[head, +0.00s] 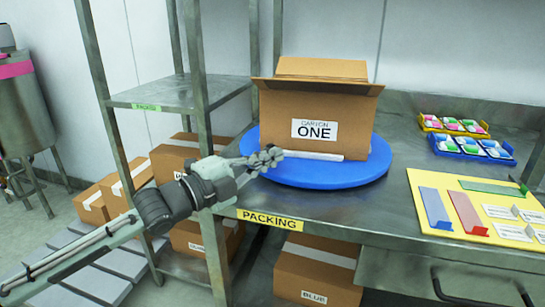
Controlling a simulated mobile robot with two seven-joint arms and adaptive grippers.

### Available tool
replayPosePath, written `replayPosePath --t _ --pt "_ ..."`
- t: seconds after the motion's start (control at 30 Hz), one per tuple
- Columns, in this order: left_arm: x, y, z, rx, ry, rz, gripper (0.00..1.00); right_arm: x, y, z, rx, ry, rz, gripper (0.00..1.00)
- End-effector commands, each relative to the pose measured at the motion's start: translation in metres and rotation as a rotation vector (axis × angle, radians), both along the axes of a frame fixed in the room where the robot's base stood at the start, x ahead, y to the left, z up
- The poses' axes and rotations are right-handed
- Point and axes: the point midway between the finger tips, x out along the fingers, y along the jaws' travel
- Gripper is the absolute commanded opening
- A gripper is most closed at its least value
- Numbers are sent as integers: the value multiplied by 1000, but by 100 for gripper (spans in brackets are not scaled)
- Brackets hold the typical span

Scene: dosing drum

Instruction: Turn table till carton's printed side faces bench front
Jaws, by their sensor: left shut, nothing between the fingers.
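An open brown carton (345,135) with raised flaps stands on the blue round turntable (340,177) on the steel bench. Its white printed label, "CARTON ONE" (314,130), faces the front of the bench, towards me. A pale bar (314,155) runs along the carton's lower front edge. My left gripper (273,157) is shut and empty at the left front of the turntable, by the carton's lower left corner and the bar's left end. I cannot tell whether it touches them. My right gripper is out of view.
A yellow board (455,235) with coloured strips lies at the right of the bench. Yellow (428,122) and blue (443,149) trays of small packs stand behind it. Rack posts (207,140) rise left of the turntable. Closed cartons (318,265) sit below the bench and on the left rack.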

Motion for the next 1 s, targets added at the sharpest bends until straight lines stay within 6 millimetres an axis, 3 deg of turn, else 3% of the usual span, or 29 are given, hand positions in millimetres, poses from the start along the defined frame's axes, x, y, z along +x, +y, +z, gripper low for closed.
replayPosePath --t 0.47,1.0 --pt "8 12 0 1 -1 0 0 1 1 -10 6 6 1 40" --pt "9 13 0 2 0 2 0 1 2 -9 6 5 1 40"
